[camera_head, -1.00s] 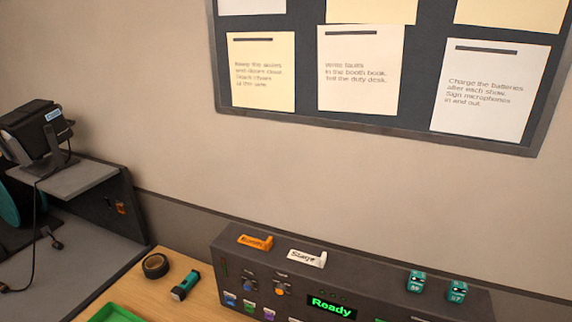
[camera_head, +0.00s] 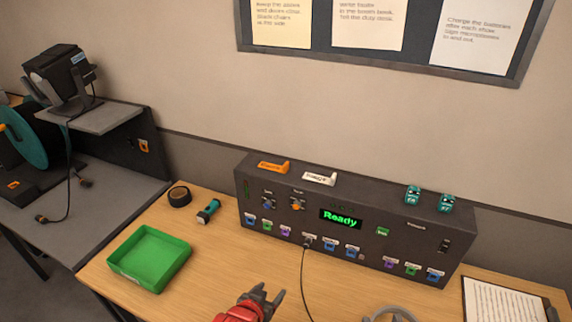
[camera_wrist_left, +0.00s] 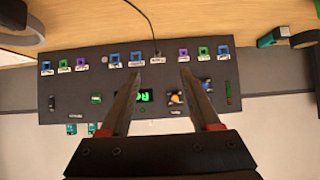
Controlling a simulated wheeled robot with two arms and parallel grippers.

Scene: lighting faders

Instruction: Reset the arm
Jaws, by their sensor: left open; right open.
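My left gripper (camera_head: 269,295), with a red wrist, is at the bottom of the head view, in front of the console and low in the picture. Its two fingers are apart with nothing between them, as the left wrist view also shows (camera_wrist_left: 160,76). The dark console (camera_head: 340,238) has a lit green "Ready" display, knobs and a row of coloured sockets along its front. It appears upside down in the left wrist view (camera_wrist_left: 70,108), beyond the open fingers. My right gripper is not in view.
A green tray (camera_head: 150,285), a torch (camera_head: 208,211) and a tape roll (camera_head: 180,196) are left of the console. A black cable (camera_head: 303,275) runs from its front. A grey curved object (camera_head: 392,309) and a printed sheet (camera_head: 503,302) are at right.

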